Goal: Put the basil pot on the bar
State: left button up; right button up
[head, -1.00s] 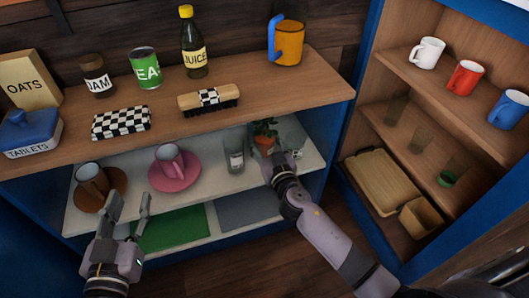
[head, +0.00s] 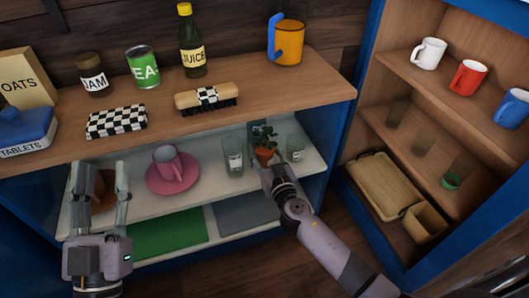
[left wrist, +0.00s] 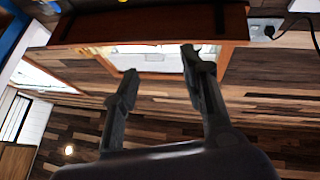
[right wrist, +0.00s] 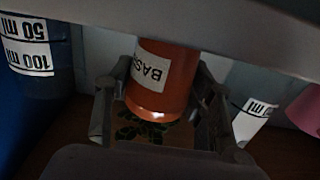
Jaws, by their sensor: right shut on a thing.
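The basil pot (head: 264,155) is a small terracotta pot with a green plant on the white shelf level under the wooden top. My right gripper (head: 272,172) is shut on it from the front. In the right wrist view the orange pot (right wrist: 160,85) with a partly readable "BAS" label sits between the two fingers. Whether its base touches the shelf is hard to tell. My left gripper (head: 98,172) is open and empty in front of the shelf's left end; its fingers (left wrist: 158,65) stand apart in the left wrist view. I cannot tell which surface is the bar.
Glasses stand left (head: 233,158) and right (head: 296,149) of the pot. A pink cup (head: 170,165) on its saucer is further left. The wooden top (head: 290,85) above carries a brush (head: 207,98), orange mug (head: 288,44) and groceries; its right front is clear.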

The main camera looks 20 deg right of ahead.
jog(key=shift+f, duration=0.1)
jog(key=o, duration=1.3)
jog(key=shift+o, duration=0.2)
